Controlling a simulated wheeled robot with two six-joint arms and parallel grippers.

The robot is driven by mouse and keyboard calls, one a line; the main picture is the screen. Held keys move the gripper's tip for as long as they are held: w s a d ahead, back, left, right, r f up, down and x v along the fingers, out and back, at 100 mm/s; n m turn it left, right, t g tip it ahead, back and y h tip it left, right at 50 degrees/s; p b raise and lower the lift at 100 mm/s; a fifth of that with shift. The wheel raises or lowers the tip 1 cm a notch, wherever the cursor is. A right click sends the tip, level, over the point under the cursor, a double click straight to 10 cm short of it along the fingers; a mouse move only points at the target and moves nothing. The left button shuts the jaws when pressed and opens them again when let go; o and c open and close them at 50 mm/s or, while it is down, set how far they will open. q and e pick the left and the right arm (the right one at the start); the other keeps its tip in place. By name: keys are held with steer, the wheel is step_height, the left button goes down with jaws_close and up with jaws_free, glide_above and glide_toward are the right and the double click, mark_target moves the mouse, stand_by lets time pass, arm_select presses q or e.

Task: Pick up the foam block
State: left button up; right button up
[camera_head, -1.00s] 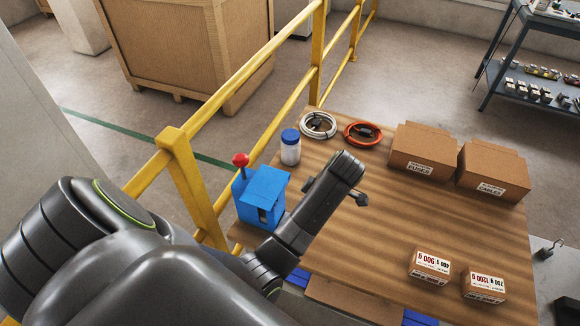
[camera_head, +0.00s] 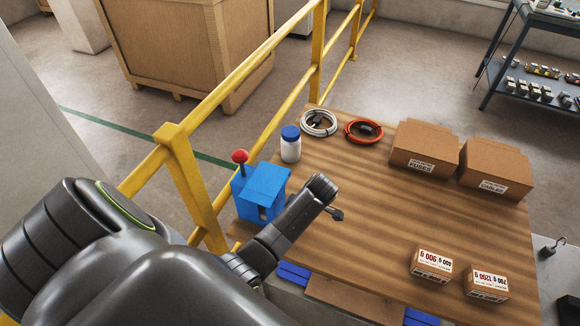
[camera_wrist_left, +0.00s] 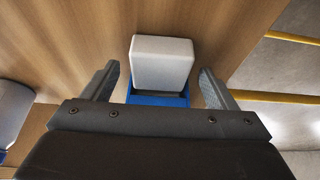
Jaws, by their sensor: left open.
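A pale grey-white block (camera_wrist_left: 162,60), which looks like the foam block, sits in or on a blue holder (camera_wrist_left: 158,99) in the left wrist view. My left gripper (camera_wrist_left: 159,72) is open, with one finger on each side of the block and gaps between. How far the block lies beyond the fingertips is hard to tell. In the head view my left gripper (camera_head: 336,214) is over the wooden table (camera_head: 380,235), mostly hidden by its own wrist. I cannot make out the block there. My right gripper is not in view.
A blue box with a red knob (camera_head: 262,192) and a blue-capped jar (camera_head: 290,145) stand left of my wrist. Two small labelled cartons (camera_head: 432,264) (camera_head: 486,283) sit front right. Larger boxes (camera_head: 424,150) stand behind. A second pale block (camera_wrist_left: 12,108) shows at left. The table's middle is clear.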

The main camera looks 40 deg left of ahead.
arm_select(q)
steer(key=shift+c, duration=0.4)
steer(key=c, duration=1.2)
